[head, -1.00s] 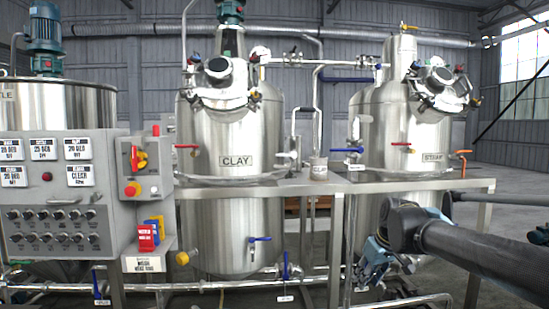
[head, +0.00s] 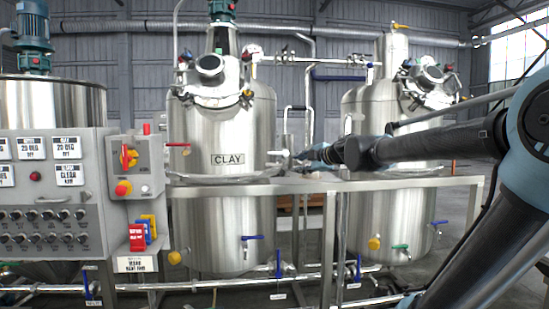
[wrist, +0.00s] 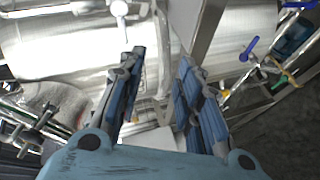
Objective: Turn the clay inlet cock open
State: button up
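The tank marked CLAY (head: 222,125) stands upright in the middle of the head view. A white-handled cock (head: 280,154) sticks out of its right side, and what seems to be the same cock shows at the top of the wrist view (wrist: 120,9). No tag readable here names the inlet cock. My gripper (head: 303,154) is just right of the white cock and points left at the tank. In the wrist view my gripper (wrist: 160,57) has its fingers apart with nothing held. The white cock is ahead of the left finger, apparently not touched.
A red-handled cock (head: 178,147) is on the clay tank's left, a blue-handled one (head: 252,238) low on its front. A steel frame rail (head: 400,184) runs below my arm. A second tank (head: 365,115) stands right, partly behind my arm. A control cabinet (head: 50,190) is left.

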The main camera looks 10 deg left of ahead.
jog(key=n+t, duration=0.2)
send_near(275, 153)
jog(key=x, duration=1.1)
jog(key=shift+f, duration=0.1)
dwell(0.5)
grip_shut()
